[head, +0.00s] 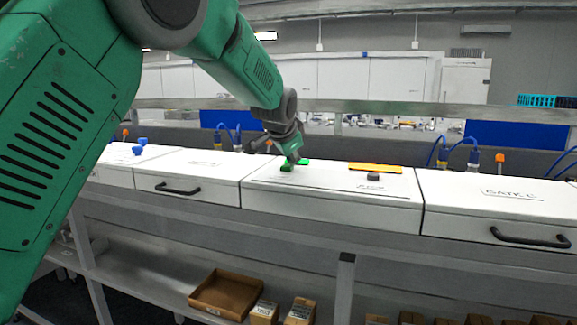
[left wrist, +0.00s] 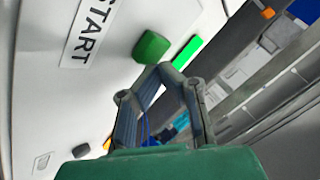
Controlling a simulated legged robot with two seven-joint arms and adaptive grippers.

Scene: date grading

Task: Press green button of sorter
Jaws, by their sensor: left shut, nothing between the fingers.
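The sorter is a white box (head: 330,205) in the middle of the bench in the head view. Its green button (head: 287,167) sits on the top at the back left. In the left wrist view the green button (left wrist: 151,47) is a raised dark green block beside a START label (left wrist: 88,33). My left gripper (head: 293,158) is shut and empty, pointing down at the button. In the left wrist view its fingertips (left wrist: 166,69) are together just beside the button. I cannot tell whether they touch it. My right gripper is not in view.
A bright green strip (head: 303,161), a yellow strip (head: 375,168) and a dark knob (head: 373,177) are on the sorter top. White drawer units flank it, one marked GATE C (head: 495,200). A metal rail (head: 390,109) runs behind. A cardboard tray (head: 226,294) is below.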

